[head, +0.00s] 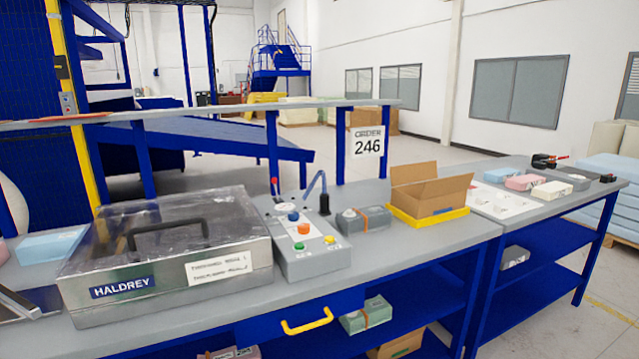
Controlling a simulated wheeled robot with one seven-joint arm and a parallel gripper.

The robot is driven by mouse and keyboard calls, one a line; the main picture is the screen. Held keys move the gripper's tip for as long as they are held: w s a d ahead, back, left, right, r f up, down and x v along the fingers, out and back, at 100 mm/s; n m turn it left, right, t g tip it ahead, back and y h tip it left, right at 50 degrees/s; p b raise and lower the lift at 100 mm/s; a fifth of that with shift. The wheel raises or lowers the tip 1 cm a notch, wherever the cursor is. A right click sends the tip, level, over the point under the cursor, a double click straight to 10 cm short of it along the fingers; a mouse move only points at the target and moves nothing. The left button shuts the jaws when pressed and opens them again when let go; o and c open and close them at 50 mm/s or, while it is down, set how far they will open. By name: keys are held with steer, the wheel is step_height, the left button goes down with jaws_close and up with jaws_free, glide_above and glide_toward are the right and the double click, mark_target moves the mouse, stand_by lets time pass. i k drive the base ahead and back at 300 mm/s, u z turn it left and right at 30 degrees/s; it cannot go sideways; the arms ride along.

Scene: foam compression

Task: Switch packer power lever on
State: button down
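The packer (165,250) is a metal box with a clear lid, a black handle and a HALDREY label, on the grey bench at left. Its lid looks closed. A grey control box (303,262) stands against its right side, with blue, orange, green and yellow buttons on top. A small lever with a red knob (274,183) stands roughly upright at the box's back left. A bent blue rod (315,187) rises at the back beside a black cylinder (324,203). I cannot read which is the power lever or its on/off marks. My gripper is not in view.
A strapped grey block (363,219) and an open carton (430,190) in a yellow tray stand right of the control box. Coloured foam blocks (521,182) lie at far right. A raised shelf (215,110) runs behind the bench. A yellow drawer handle (307,321) sticks out in front.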

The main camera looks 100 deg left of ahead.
mark_target(274, 181)
steer(key=i, duration=1.15)
steer(key=u, duration=3.9)
steer(key=i, duration=1.05)
